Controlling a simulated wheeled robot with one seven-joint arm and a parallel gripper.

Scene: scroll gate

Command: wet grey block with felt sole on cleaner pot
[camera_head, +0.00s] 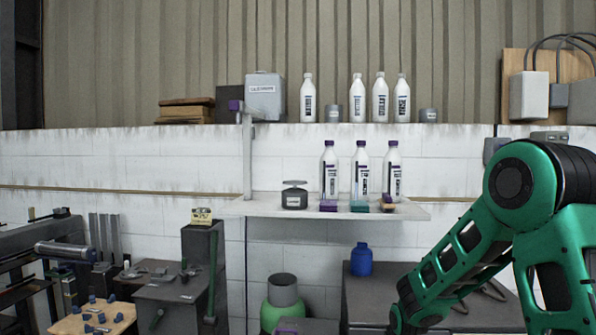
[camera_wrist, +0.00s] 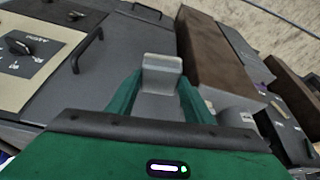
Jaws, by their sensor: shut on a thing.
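My gripper (camera_wrist: 160,84) is in the wrist view, its two green fingers shut on a grey block (camera_wrist: 162,64). A paler band runs along the block's far top edge; I cannot tell whether this is the felt sole. In the head view my gripper is out of sight, and only my green arm shows at the lower right. A squat dark grey pot (camera_head: 294,199) with a pale label stands on the left part of the white shelf, a flat disc above it. It looks like the cleaner pot, but its label is too small to read. The pot is not in the wrist view.
The white shelf (camera_head: 270,209) also holds several white bottles and small purple, teal and dark blocks (camera_head: 359,206). A thin post (camera_head: 247,155) rises at its left. A blue jar (camera_head: 361,260) stands on a bench below. Dark cabinets with handles (camera_wrist: 147,12) lie beneath my gripper.

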